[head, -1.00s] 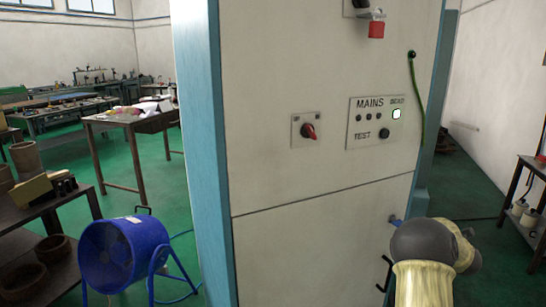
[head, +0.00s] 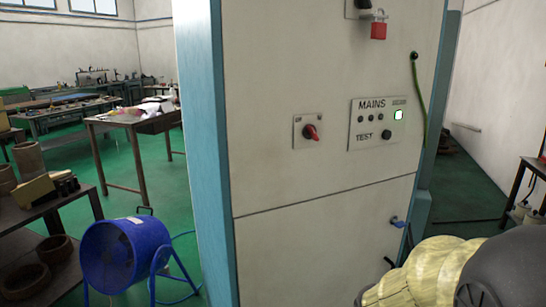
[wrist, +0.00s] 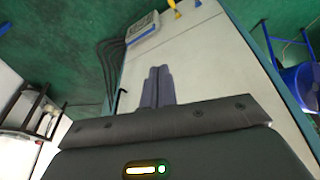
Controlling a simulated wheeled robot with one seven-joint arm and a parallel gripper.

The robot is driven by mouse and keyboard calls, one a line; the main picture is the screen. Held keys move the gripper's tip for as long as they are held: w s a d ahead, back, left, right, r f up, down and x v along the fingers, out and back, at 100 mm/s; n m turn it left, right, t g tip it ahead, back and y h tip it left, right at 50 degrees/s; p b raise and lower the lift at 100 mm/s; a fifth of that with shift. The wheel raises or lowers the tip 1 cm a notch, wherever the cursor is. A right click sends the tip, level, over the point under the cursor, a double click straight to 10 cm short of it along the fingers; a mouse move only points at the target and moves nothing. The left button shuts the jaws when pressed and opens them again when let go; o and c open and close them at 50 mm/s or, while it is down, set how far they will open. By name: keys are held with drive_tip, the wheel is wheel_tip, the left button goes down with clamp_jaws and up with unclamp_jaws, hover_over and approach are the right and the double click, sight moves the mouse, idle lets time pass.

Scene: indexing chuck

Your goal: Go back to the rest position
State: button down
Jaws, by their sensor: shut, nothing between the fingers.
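My gripper (wrist: 158,86) shows in the wrist view. Its two dark fingers are together with nothing between them, in front of the pale cabinet side. The gripper itself is not visible in the head view, where only part of my arm shows at the lower right. The tall cream cabinet (head: 300,60) with blue edges stands in the middle of the head view. Its front carries a red rotary switch (head: 311,132), a MAINS/TEST panel (head: 377,123) with a lit white-green indicator, and a red padlock (head: 378,30) at the top.
A blue drum fan (head: 125,253) stands on the green floor at left; it also shows in the wrist view (wrist: 300,80). A dark bench (head: 50,205) with pots is at far left, and a wooden table (head: 130,121) stands behind. Floor right of the cabinet is partly clear.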

drive_tip(key=s+a+m+g, duration=0.1)
drive_tip(key=s+a, duration=0.2)
drive_tip(key=s, duration=0.2)
drive_tip(key=w+p+v, duration=0.1)
drive_tip(key=p+v, duration=0.6)
drive_tip(key=p, duration=0.1)
drive_tip(key=w+p+v, duration=0.2)
drive_tip(key=p+v, duration=0.6)
drive_tip(key=shift+w+d+r, duration=0.6)
drive_tip(key=shift+r, duration=0.1)
drive_tip(key=shift+w+f, duration=0.1)
drive_tip(key=shift+w, duration=0.05)
drive_tip(key=shift+s+a, duration=0.1)
drive_tip(key=shift+s, duration=0.1)
